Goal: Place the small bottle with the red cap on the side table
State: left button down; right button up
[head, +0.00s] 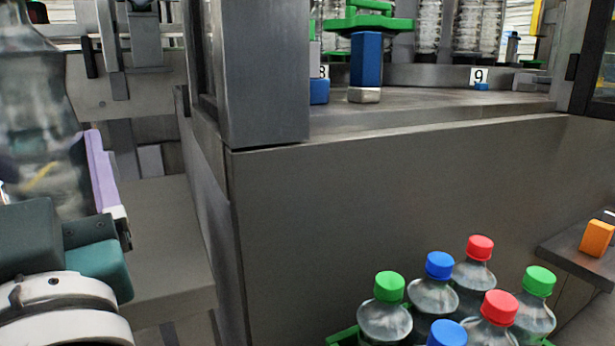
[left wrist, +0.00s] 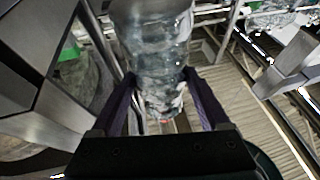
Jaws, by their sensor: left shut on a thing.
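My left gripper (head: 103,185) is at the left edge of the head view, shut on a clear bottle (head: 35,100). In the left wrist view the same bottle (left wrist: 155,50) sits between the two purple fingers of the gripper (left wrist: 163,95). Two red-capped bottles, one at the back (head: 480,262) and one nearer (head: 497,320), stand among several bottles at the bottom right. A dark flat surface, perhaps the side table (head: 568,256), shows at the right edge. My right gripper is not in view.
Blue- and green-capped bottles stand around the red-capped ones in a green crate (head: 343,337). A large grey machine housing (head: 370,210) fills the middle, with a vertical post (head: 265,75) at its left corner. An orange block (head: 597,238) sits on the dark surface.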

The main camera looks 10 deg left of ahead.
pick_arm(q)
jog(key=shift+w+a+f, duration=0.3)
jog(key=shift+w+a, duration=0.15)
jog(key=shift+a, duration=0.1)
jog(key=w+a+f+b, duration=0.2)
jog(key=a, duration=0.1)
jog(key=shift+w+f, duration=0.15)
jog(key=shift+f, duration=0.25)
jog(key=shift+w, duration=0.1)
